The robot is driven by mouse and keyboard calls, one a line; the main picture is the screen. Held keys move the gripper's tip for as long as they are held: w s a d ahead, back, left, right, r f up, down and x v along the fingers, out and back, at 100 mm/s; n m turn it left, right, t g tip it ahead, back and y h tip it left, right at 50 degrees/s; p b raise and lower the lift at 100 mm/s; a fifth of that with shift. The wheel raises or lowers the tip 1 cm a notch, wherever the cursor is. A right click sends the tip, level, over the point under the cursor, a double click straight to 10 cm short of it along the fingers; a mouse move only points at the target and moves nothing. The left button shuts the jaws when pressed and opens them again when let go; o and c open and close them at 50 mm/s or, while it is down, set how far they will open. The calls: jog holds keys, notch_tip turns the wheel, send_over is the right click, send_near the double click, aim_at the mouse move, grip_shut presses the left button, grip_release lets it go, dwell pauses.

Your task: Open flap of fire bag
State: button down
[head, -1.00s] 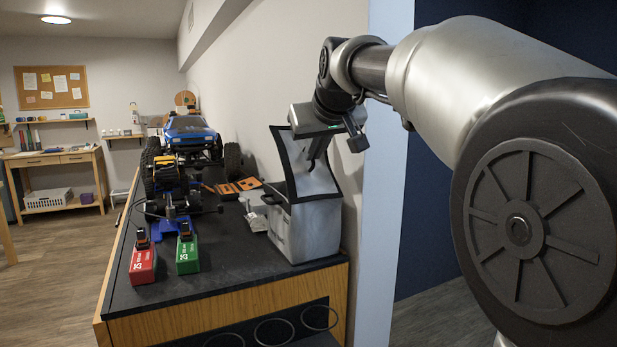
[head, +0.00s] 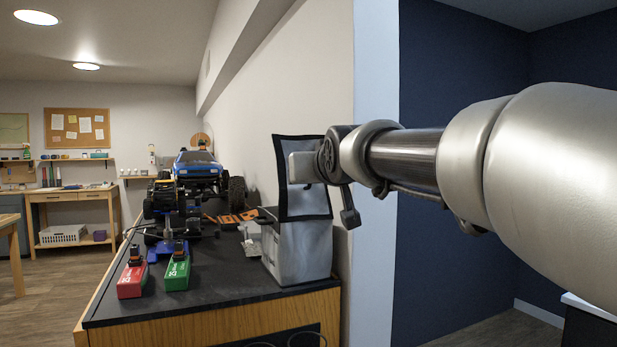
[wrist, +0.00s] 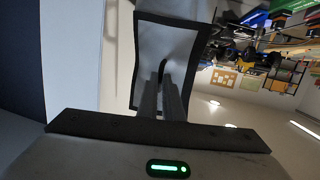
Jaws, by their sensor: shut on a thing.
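The fire bag (head: 305,250) is a silver-grey box-shaped bag at the right end of the black bench top. Its flap (head: 318,203), grey with a black border, stands nearly upright above the bag. In the wrist view the flap (wrist: 180,45) fills the top middle, in front of my fingers. My gripper (wrist: 162,80) is shut on the flap, at a small dark strip or loop on its grey face. In the head view my gripper's hand (head: 303,167) is against the flap's upper part, and its fingertips are hidden. The bag's inside is not visible.
A blue RC crawler (head: 198,168) stands left of the bag on the bench (head: 215,295). A red battery (head: 131,279) and a green battery (head: 177,273) lie near the front. Orange and black parts (head: 235,218) lie beside the bag. A wall stands close behind it.

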dwell(0.3)
jog(key=c, duration=1.9)
grip_release()
jog(key=shift+a, duration=0.1)
jog(key=p+v, duration=0.1)
jog(key=v, duration=1.6)
jog(key=shift+s, duration=0.2)
